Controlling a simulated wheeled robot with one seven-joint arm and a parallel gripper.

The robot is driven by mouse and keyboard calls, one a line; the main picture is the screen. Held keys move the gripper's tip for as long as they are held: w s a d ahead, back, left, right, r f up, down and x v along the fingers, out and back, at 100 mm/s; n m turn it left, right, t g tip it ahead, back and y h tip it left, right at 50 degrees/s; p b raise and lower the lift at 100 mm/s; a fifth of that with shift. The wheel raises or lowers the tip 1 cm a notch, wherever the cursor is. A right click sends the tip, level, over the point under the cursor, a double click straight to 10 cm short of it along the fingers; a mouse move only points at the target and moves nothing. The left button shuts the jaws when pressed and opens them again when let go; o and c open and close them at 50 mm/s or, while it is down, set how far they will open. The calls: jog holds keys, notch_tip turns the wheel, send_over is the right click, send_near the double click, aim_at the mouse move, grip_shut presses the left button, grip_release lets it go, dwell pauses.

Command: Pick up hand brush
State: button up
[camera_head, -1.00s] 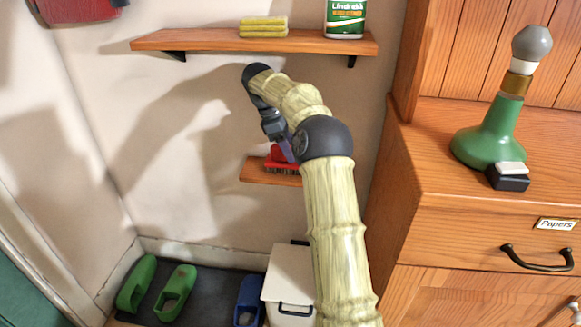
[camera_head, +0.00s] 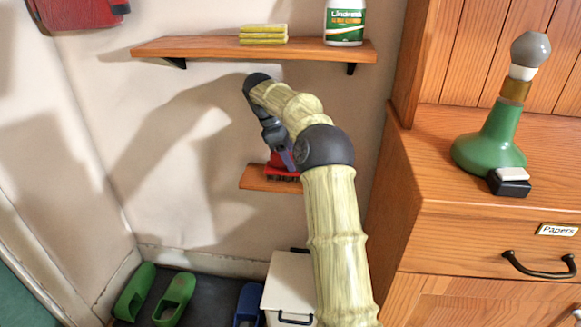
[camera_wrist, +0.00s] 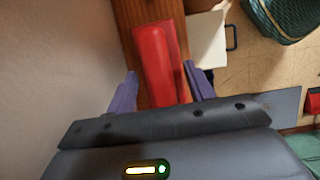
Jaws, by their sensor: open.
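The red hand brush (camera_head: 283,167) lies on the small lower wall shelf (camera_head: 258,178), its dark bristles facing down. My arm hides part of it in the head view. In the wrist view the red brush (camera_wrist: 155,62) runs lengthwise between the two purple fingers of my gripper (camera_wrist: 163,90). The fingers are open, one on each side of the brush's near end. A small gap shows on the left; the right finger is very close to the brush, and I cannot tell whether it touches.
The upper shelf (camera_head: 220,47) holds folded yellow cloths (camera_head: 263,35) and a white-green bottle (camera_head: 345,24). A wooden cabinet (camera_head: 480,235) with a green lamp base (camera_head: 490,140) stands right. Below are a white bin (camera_head: 288,282) and green clogs (camera_head: 174,298).

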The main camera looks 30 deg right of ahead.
jog(key=shift+f, duration=0.15)
jog(key=c, duration=1.1)
